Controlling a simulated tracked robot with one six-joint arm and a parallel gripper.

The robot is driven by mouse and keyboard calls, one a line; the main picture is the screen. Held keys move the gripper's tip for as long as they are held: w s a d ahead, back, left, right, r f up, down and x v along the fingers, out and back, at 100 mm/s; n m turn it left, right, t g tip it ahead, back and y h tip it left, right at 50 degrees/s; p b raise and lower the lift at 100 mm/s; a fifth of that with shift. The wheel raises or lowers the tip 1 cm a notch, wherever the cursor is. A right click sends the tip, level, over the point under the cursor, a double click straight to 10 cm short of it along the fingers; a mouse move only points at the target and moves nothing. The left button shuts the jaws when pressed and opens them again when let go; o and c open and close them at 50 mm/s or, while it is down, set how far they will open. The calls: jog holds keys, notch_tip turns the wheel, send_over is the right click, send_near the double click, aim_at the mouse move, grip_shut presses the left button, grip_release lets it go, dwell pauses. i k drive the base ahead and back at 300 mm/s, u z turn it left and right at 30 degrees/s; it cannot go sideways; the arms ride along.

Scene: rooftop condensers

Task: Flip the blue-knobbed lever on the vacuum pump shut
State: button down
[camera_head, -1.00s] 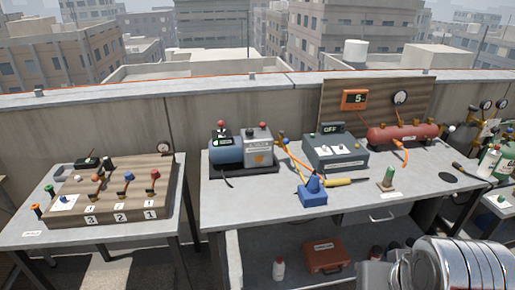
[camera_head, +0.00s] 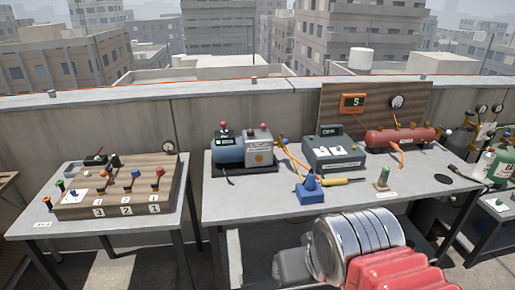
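The vacuum pump appears to be the blue and grey machine (camera_head: 229,150) on a black base, at the left of the middle table, with red knobs on top. A blue-knobbed lever (camera_head: 136,173) stands upright on the wooden board (camera_head: 75,208) on the left table. My arm, silver and red, fills the lower right foreground. My gripper's fingertips are not visible.
A grey box with a display (camera_head: 335,150), a blue block (camera_head: 311,190), a yellow-handled tool (camera_head: 335,182) and a green-topped stand (camera_head: 382,178) share the middle table (camera_head: 240,203). A red tank (camera_head: 400,137) stands behind. The table's front left is clear.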

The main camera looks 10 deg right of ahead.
aim_at(285, 141)
jog(key=u, duration=0.85)
jog(key=i, duration=1)
jog(key=u, duration=0.1)
